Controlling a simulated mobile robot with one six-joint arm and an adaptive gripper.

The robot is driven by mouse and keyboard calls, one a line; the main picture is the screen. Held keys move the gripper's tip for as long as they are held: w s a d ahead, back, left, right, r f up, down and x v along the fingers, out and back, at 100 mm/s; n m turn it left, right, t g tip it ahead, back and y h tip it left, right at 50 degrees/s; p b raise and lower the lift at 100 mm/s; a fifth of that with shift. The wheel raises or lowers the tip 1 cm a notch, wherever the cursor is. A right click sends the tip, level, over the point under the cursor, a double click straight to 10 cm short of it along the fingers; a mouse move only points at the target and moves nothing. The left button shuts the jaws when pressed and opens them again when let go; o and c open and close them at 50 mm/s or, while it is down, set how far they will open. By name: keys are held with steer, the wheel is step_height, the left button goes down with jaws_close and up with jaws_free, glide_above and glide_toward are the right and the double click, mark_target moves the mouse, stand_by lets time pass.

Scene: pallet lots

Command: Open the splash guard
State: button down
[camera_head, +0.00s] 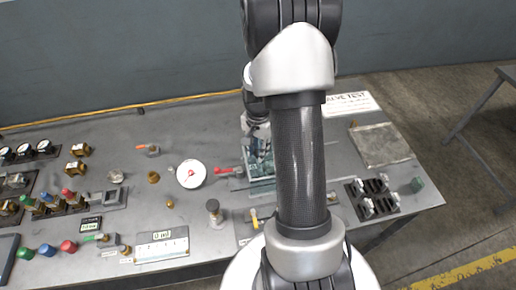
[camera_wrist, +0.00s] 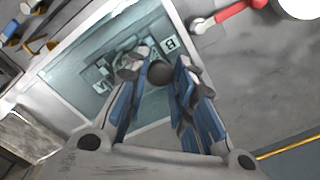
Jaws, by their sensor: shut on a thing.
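The splash guard (camera_head: 262,184) is a pale, see-through teal panel on the bench, just left of my forearm in the head view. In the wrist view it is a tinted pane (camera_wrist: 72,68) with a light frame, and dark parts with small white labels show through it. My gripper (camera_wrist: 154,68) has its blue-padded fingers closed around a dark round knob (camera_wrist: 161,73) at the pane. In the head view my gripper (camera_head: 259,146) is small above the guard, and my arm hides part of that area. The pane's hinge cannot be made out.
A red-handled valve (camera_head: 226,169) and a white dial gauge (camera_head: 191,174) stand left of the guard. A metal plate (camera_head: 381,145) and a block of black clips (camera_head: 371,197) lie to the right. Several knobs and fittings crowd the bench's left half.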

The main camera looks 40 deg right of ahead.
steer(key=shift+d, duration=0.1)
steer(key=s+d, duration=0.5)
steer(key=d, duration=0.3)
steer(key=s+d, duration=0.5)
steer(key=d, duration=0.3)
steer(key=shift+d+p, duration=0.2)
steer(key=shift+p, duration=0.15)
steer(key=shift+s, duration=0.1)
steer(key=c, duration=1.3)
jaws_free()
steer(key=shift+c, duration=0.2)
step_height(320, 180, up, 12)
